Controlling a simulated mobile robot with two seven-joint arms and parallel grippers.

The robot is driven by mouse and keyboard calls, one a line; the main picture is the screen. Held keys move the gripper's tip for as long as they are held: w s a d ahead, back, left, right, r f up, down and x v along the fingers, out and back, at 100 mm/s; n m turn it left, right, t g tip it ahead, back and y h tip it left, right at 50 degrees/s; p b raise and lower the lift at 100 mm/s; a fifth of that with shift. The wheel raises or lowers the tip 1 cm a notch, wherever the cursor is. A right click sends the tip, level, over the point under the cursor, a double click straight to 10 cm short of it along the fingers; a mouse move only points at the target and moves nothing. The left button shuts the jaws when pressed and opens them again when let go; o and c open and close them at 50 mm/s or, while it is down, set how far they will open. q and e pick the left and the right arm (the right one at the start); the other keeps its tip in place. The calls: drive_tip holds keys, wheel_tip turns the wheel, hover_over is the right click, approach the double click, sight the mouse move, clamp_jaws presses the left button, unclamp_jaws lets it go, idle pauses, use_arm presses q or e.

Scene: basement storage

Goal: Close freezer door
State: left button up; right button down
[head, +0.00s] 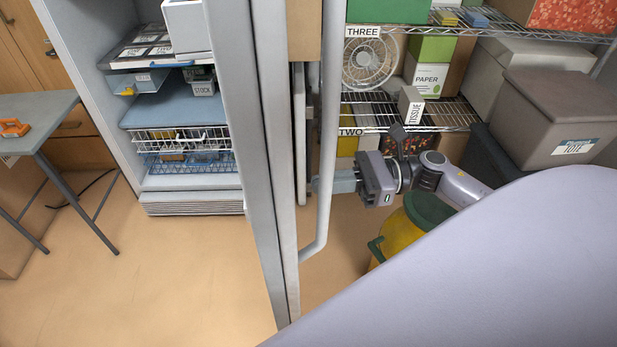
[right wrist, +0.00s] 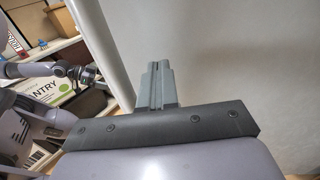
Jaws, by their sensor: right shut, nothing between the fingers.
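The freezer (head: 190,205) stands open at the left in the head view, with shelves, a wire basket and boxes inside. Its grey door (head: 268,130) is swung wide and seen nearly edge-on, with a long vertical handle (head: 327,150) on its right side. My right gripper (head: 325,184) is shut and empty beside the lower part of the handle; its fingertips are partly hidden behind the handle. In the right wrist view the shut fingers (right wrist: 157,85) point at the pale door panel (right wrist: 230,60), with the handle (right wrist: 100,50) to their left. Contact cannot be told.
A wire shelf (head: 455,112) with boxes and a fan stands behind my right arm. A yellow bin with a green lid (head: 430,208) sits below the arm, and a tote (head: 560,120) is at right. A table (head: 35,120) stands left. Floor before the freezer is clear.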

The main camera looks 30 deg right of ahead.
drive_tip(key=shift+p+x, duration=0.35)
drive_tip(key=shift+x, duration=1.45)
